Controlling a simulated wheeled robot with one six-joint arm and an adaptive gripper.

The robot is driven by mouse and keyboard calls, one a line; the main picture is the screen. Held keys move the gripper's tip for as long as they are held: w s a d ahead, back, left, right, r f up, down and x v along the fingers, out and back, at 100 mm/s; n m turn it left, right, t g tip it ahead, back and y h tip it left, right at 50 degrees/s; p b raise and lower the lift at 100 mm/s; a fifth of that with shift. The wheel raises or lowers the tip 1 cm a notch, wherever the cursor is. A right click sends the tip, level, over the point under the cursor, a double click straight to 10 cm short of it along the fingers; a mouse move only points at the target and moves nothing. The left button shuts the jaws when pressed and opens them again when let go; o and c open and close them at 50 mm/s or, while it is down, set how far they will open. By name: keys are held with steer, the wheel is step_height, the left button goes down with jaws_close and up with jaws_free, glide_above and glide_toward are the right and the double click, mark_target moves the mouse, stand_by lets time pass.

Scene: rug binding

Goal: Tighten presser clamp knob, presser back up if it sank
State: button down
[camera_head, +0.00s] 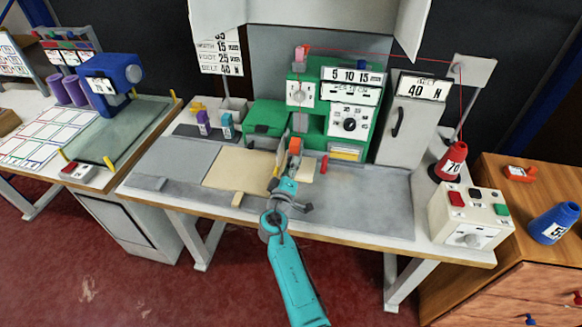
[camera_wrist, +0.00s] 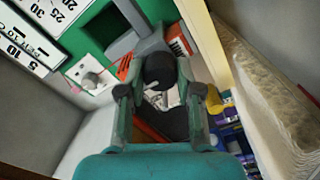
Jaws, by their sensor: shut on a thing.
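The green binding machine (camera_head: 310,115) stands at the back of the table with dials on its front. My gripper (camera_head: 289,180) is in front of the machine's left part, low over the work surface. In the wrist view my gripper (camera_wrist: 160,94) has its two fingers on either side of a dark round knob (camera_wrist: 159,70) and is shut on it. The knob sits at the end of a grey block (camera_wrist: 152,48), seemingly the presser clamp. An orange part (camera_wrist: 126,66) is left of the knob. The presser's foot and its height are hidden by my gripper.
A tan rug piece (camera_head: 236,168) lies on the table left of my gripper. A red cone (camera_head: 452,160) and a control box (camera_head: 470,215) stand at the right end. The grey surface (camera_head: 370,200) right of my gripper is clear.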

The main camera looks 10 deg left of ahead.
steer(key=c, duration=0.8)
jaws_free()
steer(key=shift+s, duration=0.1)
steer(key=s, duration=1.1)
steer(key=shift+s+a, duration=0.2)
steer(key=shift+s, duration=0.2)
